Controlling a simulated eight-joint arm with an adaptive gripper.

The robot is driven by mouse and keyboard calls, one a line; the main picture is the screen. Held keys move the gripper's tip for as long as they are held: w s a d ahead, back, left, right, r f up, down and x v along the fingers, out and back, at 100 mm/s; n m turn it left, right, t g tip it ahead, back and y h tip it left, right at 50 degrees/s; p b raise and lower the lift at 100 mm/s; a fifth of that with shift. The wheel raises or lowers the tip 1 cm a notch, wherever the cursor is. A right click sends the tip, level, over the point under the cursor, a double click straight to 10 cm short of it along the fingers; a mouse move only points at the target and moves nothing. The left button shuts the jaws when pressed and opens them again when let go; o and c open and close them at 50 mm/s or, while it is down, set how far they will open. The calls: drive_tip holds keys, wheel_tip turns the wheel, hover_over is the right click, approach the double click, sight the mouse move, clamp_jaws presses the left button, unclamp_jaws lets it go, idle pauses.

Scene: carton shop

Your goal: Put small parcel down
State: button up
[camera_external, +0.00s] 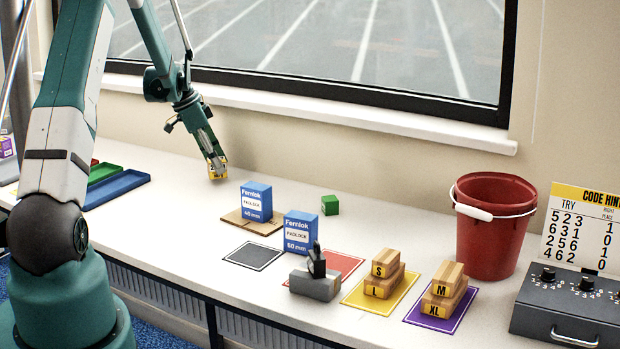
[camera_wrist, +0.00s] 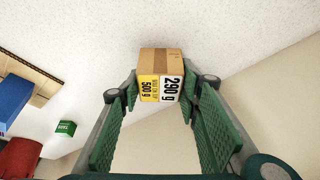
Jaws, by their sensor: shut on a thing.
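The small parcel (camera_wrist: 162,76) is a brown carton with a yellow label and a white label reading 290 g, seen in the wrist view. My gripper (camera_wrist: 158,92) is shut on it, with a green finger on either side. In the external view my gripper (camera_external: 216,163) points down near the wall, left of the blue boxes. The parcel also shows there, small and yellowish (camera_external: 218,175), at or just above the white counter. I cannot tell if it touches the counter.
Blue Fernlok boxes (camera_external: 257,198) stand to the right, one on flat cardboard (camera_external: 237,219). A green cube (camera_external: 330,205), a red bucket (camera_external: 495,240), stacked lettered blocks (camera_external: 385,272) and a grey control box (camera_external: 573,309) lie further right. Green and blue trays (camera_external: 118,188) lie left.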

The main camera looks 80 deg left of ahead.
drive_tip(key=shift+f, duration=0.8)
drive_tip(key=shift+f, duration=0.15)
drive_tip(key=o, duration=1)
drive_tip(key=v, duration=1.2)
drive_tip(key=shift+p, duration=0.35)
drive_tip(key=shift+d, duration=0.1)
